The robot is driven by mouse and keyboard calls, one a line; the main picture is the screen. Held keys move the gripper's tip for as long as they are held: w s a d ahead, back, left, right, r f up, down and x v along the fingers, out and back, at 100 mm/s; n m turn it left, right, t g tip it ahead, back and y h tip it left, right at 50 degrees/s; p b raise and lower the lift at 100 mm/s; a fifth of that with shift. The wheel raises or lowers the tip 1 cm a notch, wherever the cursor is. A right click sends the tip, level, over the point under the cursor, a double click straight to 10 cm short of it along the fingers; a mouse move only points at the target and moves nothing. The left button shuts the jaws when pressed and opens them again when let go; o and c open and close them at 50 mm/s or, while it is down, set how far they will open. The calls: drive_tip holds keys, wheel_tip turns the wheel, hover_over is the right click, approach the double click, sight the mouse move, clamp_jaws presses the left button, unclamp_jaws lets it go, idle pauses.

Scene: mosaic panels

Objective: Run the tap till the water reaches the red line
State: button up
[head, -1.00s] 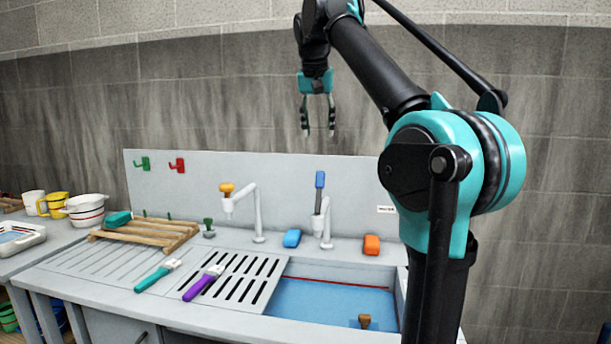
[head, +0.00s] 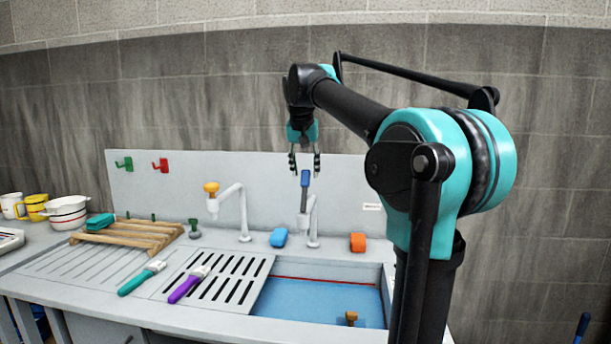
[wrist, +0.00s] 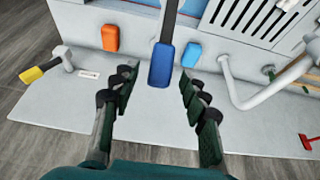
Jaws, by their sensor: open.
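The tap with a long blue lever (head: 305,181) stands behind the sink basin. My gripper (head: 304,170) hangs over this lever from above with its fingers apart. In the wrist view the blue lever (wrist: 162,66) lies between the two open fingers, with a gap on each side; neither finger appears to touch it. The basin holds blue water (head: 318,303). The red line (head: 325,281) runs along the basin's back wall, just above the blue surface; I cannot tell the exact gap. No stream shows under the spout, which is partly hard to make out.
A second tap with an orange knob (head: 211,187) stands to the left. A blue sponge (head: 278,237) and an orange block (head: 358,242) flank the lever tap. Two brushes, teal (head: 135,281) and purple (head: 187,286), lie on the drainer. A brown-topped piece (head: 351,317) stands in the basin.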

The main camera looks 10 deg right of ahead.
drive_tip(key=shift+x, duration=1.2)
drive_tip(key=shift+c, duration=0.4)
clamp_jaws()
